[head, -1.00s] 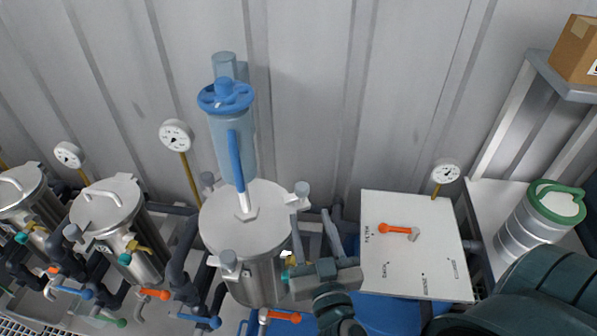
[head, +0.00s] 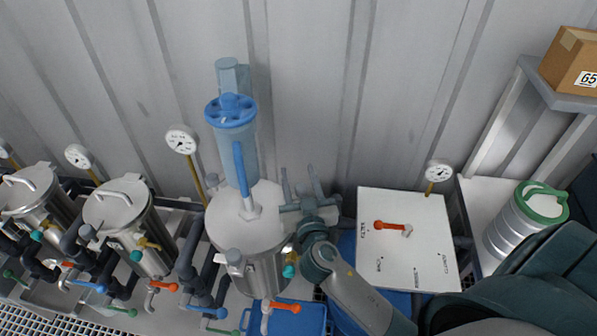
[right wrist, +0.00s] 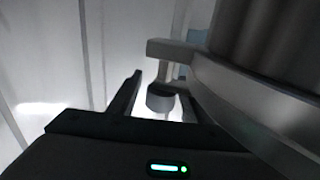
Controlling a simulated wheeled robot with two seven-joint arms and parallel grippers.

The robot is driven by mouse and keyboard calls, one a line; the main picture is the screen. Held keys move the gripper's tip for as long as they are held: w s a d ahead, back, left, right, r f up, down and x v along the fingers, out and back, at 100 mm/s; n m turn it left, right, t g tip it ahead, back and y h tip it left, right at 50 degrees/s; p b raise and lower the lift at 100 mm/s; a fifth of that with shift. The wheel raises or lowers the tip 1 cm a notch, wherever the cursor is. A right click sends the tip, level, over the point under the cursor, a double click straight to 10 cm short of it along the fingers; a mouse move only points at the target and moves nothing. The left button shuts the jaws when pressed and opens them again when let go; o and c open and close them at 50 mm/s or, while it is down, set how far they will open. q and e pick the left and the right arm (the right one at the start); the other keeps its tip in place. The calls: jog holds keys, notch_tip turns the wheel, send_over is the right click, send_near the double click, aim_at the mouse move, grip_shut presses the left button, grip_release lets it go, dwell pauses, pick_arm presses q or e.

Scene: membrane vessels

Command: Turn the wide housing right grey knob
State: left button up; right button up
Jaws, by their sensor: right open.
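The wide housing (head: 245,225) is the broad steel vessel with a flat lid and a clear blue-capped filter on top. Grey knobs sit around its lid, one at the front (head: 234,257). The right grey knob is hidden behind my right gripper in the head view. In the right wrist view a grey knob (right wrist: 160,98) shows below a bracket by the housing's rim (right wrist: 240,80). My right gripper (head: 301,178) is open at the lid's right side. Its fingers (right wrist: 155,98) appear either side of the knob; contact cannot be told. My left gripper is out of view.
Two narrower steel vessels (head: 120,215) with pipes and coloured valve handles stand left. A white panel (head: 405,250) with an orange handle stands right, beside a green-lidded canister (head: 525,220). A ribbed wall (head: 330,80) closes off the back.

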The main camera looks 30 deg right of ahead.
jog(key=shift+w, duration=0.15)
jog(key=c, duration=1.1)
jog(key=shift+o, duration=0.2)
